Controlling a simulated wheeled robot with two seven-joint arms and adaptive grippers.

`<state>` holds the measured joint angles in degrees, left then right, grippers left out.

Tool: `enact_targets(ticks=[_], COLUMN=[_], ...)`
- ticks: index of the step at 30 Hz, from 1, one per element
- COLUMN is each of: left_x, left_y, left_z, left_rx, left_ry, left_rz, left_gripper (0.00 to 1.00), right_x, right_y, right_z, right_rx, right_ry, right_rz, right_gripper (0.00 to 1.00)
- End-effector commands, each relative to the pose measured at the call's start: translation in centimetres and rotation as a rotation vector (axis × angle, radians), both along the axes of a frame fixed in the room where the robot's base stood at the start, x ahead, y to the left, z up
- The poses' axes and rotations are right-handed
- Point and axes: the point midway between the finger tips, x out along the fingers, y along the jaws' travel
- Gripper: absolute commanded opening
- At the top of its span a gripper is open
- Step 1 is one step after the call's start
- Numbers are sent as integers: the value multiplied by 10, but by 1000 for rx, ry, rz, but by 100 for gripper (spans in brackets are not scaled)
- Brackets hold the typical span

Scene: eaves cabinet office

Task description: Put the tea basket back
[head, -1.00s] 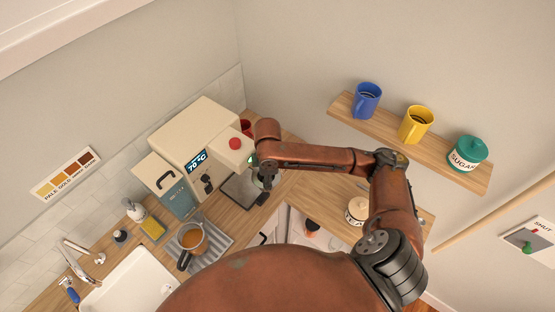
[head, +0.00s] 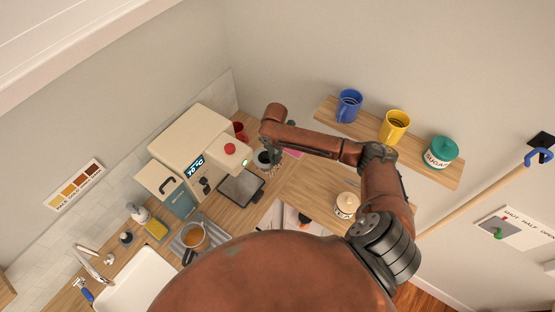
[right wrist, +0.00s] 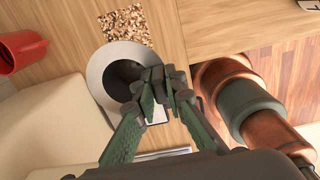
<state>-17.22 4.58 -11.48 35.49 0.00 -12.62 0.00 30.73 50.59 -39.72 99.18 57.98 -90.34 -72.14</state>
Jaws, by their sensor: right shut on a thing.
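My right gripper (head: 275,156) is over the wooden counter, just right of the tea machine's head. In the right wrist view its green fingers (right wrist: 165,88) are closed together at the near edge of a round grey-rimmed thing (right wrist: 98,72) with a dark inside. I take the dark part (right wrist: 124,78) to be the tea basket; the fingers hide where they grip it. The round rim also shows in the head view (head: 262,158). I cannot tell whether the basket rests on the counter or hangs just above it. My left gripper is out of view.
The cream tea machine (head: 190,145) with its dark drip tray (head: 241,187) stands left of the gripper. A red mug (head: 240,131) is behind it. A speckled brown patch (right wrist: 125,23) lies beyond the round rim. A tea jar (head: 347,204) stands to the right, below the mug shelf (head: 325,110).

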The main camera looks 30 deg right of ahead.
Motion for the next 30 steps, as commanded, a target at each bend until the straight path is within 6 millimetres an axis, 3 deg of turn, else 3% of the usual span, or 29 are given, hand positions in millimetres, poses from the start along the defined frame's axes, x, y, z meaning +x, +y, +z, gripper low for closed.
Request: enact_targets(ticks=[3,7,20,27,30], left_x=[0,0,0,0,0], left_y=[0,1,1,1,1], left_z=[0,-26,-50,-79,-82], left_rx=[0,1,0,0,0], left_ry=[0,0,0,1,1], left_rz=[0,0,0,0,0], left_gripper=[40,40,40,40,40], right_x=[15,28,37,37,38], right_y=[-15,-29,-39,-40,-40], right_z=[-23,-50,-62,-91,-94], right_rx=[0,-1,1,0,0], right_ry=[2,-1,-2,-1,-1], right_rz=[-4,-2,0,0,0], right_gripper=[0,0,0,0,0])
